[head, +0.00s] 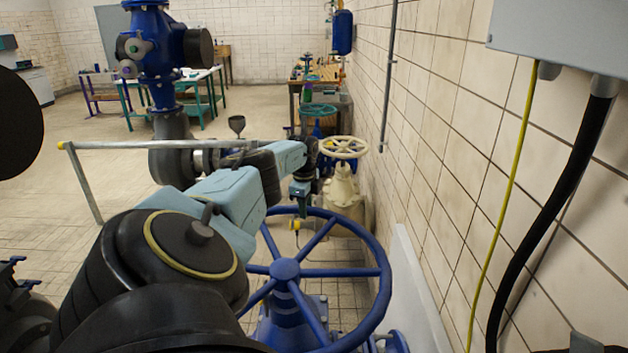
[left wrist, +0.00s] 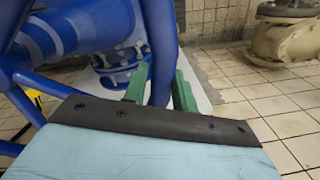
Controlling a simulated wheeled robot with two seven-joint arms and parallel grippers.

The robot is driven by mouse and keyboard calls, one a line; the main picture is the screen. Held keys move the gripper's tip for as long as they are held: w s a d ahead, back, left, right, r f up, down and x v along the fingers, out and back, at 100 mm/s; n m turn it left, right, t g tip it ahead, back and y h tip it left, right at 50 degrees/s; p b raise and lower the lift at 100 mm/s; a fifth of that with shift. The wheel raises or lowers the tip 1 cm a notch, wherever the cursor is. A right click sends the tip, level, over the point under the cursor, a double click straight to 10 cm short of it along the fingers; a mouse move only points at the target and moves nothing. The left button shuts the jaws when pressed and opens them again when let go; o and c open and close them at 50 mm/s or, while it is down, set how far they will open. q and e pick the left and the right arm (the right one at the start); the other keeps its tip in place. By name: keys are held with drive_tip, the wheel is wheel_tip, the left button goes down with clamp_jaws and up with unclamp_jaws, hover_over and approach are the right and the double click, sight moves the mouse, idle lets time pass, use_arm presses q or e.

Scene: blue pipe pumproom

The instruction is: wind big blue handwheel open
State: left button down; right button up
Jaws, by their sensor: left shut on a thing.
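The big blue handwheel (head: 285,269) lies roughly level on its blue valve body, with a round rim, several spokes and a central hub. My left gripper (head: 302,210) reaches down to the far side of its rim. In the left wrist view the green fingers (left wrist: 160,88) stand on either side of the blue rim (left wrist: 160,45) and are shut on it. My arm hides the left part of the wheel in the head view. My right gripper is not in view.
A cream valve with a cream handwheel (head: 343,147) stands just beyond the blue one, with a teal handwheel (head: 318,111) behind it. The tiled wall (head: 440,130) is close on the right. A grey rail (head: 150,145) stands at left; open floor lies beyond.

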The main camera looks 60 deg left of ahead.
use_arm(q)
drive_tip(key=shift+s+a+r, duration=0.2)
drive_tip(key=shift+s+a, duration=0.05)
drive_tip(key=shift+a, duration=0.15)
drive_tip(key=c, duration=1.5)
unclamp_jaws()
drive_tip(key=o, duration=0.4)
drive_tip(key=shift+f, duration=0.15)
drive_tip(key=shift+d, duration=0.1)
drive_tip(key=r, duration=0.9)
drive_tip(key=r+p, duration=0.1)
drive_tip(key=r, duration=0.3)
drive_tip(key=shift+s+d+r, duration=0.2)
drive_tip(key=shift+s+d, duration=0.1)
drive_tip(key=shift+d, duration=0.05)
